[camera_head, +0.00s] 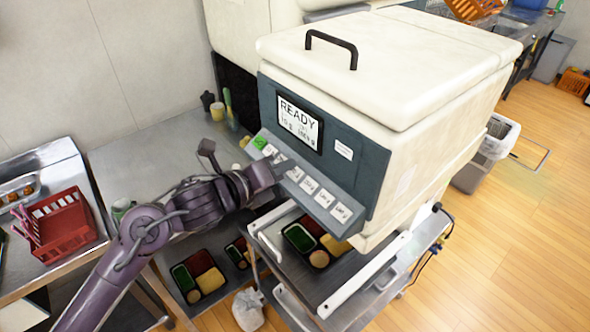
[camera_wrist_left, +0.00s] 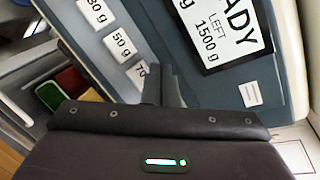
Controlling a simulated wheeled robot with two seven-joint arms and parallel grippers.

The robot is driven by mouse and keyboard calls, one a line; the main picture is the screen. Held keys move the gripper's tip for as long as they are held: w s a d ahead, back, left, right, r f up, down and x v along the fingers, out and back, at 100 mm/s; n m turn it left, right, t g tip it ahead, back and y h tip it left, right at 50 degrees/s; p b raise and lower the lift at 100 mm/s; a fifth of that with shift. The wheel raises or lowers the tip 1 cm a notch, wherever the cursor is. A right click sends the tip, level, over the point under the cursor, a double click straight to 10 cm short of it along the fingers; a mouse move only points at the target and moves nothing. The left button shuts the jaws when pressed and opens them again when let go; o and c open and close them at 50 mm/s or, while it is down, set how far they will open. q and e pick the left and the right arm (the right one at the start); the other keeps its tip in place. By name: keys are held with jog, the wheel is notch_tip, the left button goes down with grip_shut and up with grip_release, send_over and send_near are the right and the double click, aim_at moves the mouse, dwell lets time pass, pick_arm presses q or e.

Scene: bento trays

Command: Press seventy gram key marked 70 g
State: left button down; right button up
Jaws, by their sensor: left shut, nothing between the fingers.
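The key marked 70 g (camera_wrist_left: 139,70) shows in the left wrist view just left of my fingers. Its label is partly covered by them, and only "70" reads. The 50 g key (camera_wrist_left: 122,43) lies beyond it. In the head view the row of white keys runs down the sloped panel (camera_head: 352,193) of the cream machine. My left gripper (camera_head: 284,166) is shut and empty at the upper middle of this row, hiding part of it. Its fingertips (camera_wrist_left: 161,48) also show in the wrist view. I cannot tell whether they touch the panel. My right gripper is out of view.
The machine's screen (camera_head: 300,123) reads READY, with 1500 g legible in the wrist view. A green key (camera_head: 260,142) sits at the row's upper end. Bento trays (camera_head: 197,277) lie below. A red basket (camera_head: 62,225) stands at left.

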pick_arm(q)
jog(key=r, duration=0.1)
jog(key=s+a+r+p, duration=0.1)
jog(key=r+p, duration=0.1)
jog(key=shift+s+a+r, duration=0.15)
jog(key=shift+a+r, duration=0.2)
jog(key=shift+a, duration=0.05)
dwell(0.5)
